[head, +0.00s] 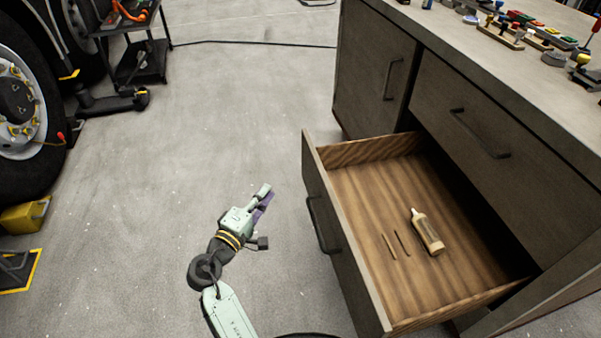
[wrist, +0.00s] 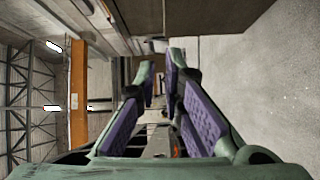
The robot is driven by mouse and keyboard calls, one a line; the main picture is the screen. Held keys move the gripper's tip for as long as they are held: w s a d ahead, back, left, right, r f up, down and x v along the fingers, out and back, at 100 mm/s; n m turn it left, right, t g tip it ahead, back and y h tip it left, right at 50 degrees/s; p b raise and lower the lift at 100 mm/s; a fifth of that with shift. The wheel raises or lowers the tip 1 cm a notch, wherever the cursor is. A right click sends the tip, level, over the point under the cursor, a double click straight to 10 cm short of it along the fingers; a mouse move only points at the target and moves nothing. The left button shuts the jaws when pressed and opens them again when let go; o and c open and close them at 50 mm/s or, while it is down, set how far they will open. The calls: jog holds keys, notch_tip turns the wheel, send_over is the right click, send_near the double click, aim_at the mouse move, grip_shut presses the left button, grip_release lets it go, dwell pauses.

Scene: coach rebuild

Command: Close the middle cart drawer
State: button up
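The cart drawer (head: 335,233) is pulled well out below a shut upper drawer (head: 500,140) in the head view. Its dark front with a black bar handle (head: 316,226) faces left. Inside its wooden tray lie a bottle with a tan label (head: 427,232) and two thin sticks (head: 396,245). My gripper (head: 266,196) is left of the drawer front, apart from the handle, over the floor. In the wrist view my gripper (wrist: 160,80) shows two purple-padded fingers with a gap between them and nothing held.
The dark cabinet cart has a grey countertop (head: 480,60) carrying several small parts and tools. A cabinet door (head: 375,65) beside the drawers is shut. A large wheel (head: 25,110), a black tool cart (head: 135,50) and a yellow block (head: 25,215) stand left. The grey floor between is clear.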

jog(key=shift+s+d+f+h, duration=0.25)
jog(key=shift+d+f+h, duration=0.15)
jog(key=shift+d+f, duration=0.4)
grip_shut()
jog(key=p, duration=0.2)
send_near(316, 163)
jog(key=w+a, duration=0.2)
jog(key=w, duration=0.1)
jog(key=d, duration=0.1)
jog(key=w+d+p, duration=0.1)
jog(key=d, duration=0.1)
jog(key=shift+w+d+p, duration=0.2)
jog(key=shift+d+p, duration=0.1)
jog(key=shift+d, duration=0.05)
jog(key=shift+d, duration=0.1)
